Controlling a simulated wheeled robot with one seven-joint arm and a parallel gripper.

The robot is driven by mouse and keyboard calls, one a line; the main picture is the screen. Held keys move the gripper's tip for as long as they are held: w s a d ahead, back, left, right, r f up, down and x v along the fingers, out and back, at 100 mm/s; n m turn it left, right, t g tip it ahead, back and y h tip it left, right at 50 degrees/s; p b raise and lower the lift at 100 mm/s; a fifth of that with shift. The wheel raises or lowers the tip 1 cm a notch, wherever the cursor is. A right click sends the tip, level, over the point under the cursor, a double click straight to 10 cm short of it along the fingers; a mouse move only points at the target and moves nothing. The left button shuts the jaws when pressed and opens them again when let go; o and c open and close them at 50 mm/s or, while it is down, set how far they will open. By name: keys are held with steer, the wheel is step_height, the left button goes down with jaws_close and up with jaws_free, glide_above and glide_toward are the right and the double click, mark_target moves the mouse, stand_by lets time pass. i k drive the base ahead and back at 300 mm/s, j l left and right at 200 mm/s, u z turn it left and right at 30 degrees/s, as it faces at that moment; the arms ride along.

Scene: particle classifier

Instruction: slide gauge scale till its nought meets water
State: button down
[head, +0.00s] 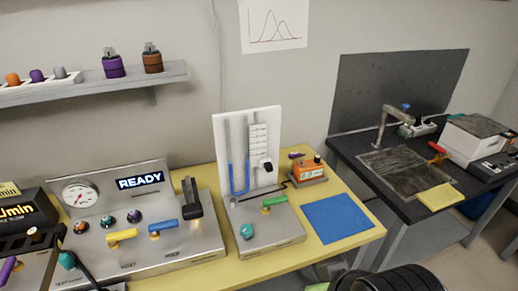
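A white upright gauge board (275,122) stands on a metal base (262,238) on the yellow bench. A U-shaped tube with blue water (231,178) runs down its left half. The gauge scale (258,143), a pale strip with dark marks, sits right of the tube. A black knob (266,166) is at its lower end. The scale's nought is too small to read. My gripper is not in view.
A metal panel with dial gauge (80,194) and READY display (140,181) stands left. The base carries a teal knob (246,231) and a green-yellow lever (273,202). An orange device (307,170) and blue mat (338,218) lie right. A black ribbed shape (390,282) fills the bottom edge.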

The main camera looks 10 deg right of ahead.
mark_target(257, 134)
steer(key=i+j+u, duration=0.25)
steer(key=u, duration=0.15)
steer(key=i+j+u, duration=0.15)
steer(key=i+u, duration=0.15)
steer(key=u, duration=0.15)
